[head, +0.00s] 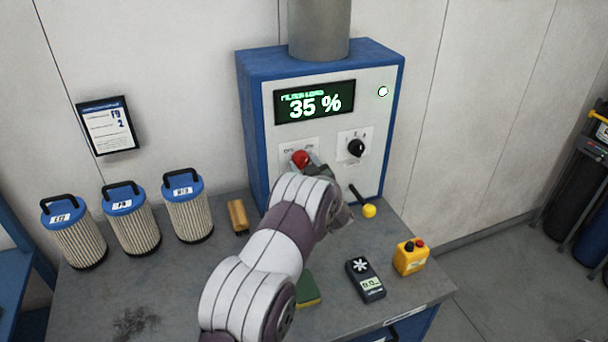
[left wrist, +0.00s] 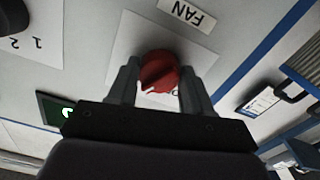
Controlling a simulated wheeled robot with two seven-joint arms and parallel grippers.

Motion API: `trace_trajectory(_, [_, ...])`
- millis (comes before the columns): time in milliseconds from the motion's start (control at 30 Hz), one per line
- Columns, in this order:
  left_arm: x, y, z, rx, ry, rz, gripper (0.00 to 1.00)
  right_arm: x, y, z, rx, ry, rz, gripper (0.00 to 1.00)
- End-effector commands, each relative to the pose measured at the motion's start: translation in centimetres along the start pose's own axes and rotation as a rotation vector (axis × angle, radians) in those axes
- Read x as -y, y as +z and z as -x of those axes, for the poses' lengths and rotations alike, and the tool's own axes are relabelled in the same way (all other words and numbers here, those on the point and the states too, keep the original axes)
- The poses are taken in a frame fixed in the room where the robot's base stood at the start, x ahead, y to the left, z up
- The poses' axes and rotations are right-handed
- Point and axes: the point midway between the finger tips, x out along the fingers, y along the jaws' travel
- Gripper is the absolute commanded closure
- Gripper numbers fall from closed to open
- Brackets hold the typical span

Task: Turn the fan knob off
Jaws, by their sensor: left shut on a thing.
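The fan knob (head: 300,159) is red and sits on the front panel of the blue and white filter unit (head: 369,98), low on its left side. In the left wrist view the red knob (left wrist: 160,72) shows beside a label reading FAN (left wrist: 187,13). My left gripper (head: 308,163) is at the panel with its fingers on both sides of the knob. The left wrist view shows the two fingers (left wrist: 155,85) closed around it. The pointer's exact setting is hard to read. My right gripper is not in view.
A black knob (head: 356,147) is right of the red one. The display (head: 314,102) reads 35 %. Several filter cartridges (head: 188,211) stand left on the bench (head: 190,283).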

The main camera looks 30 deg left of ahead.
Motion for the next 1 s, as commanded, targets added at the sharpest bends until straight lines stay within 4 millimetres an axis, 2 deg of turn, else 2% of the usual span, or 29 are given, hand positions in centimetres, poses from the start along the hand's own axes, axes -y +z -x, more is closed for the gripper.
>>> trace_trajectory(33, [0.2,0.9,0.0,-0.003,0.000,0.043,0.81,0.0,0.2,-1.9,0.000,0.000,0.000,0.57])
trace_trajectory(100, [0.2,0.9,0.0,-0.003,0.001,0.109,0.81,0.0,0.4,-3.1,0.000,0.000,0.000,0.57])
trace_trajectory(700, [0.1,0.9,0.0,-0.001,0.001,0.681,0.81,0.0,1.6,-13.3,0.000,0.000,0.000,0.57])
trace_trajectory(1000, [0.0,0.7,0.0,0.000,0.001,0.959,0.81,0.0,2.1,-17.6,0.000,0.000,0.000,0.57])
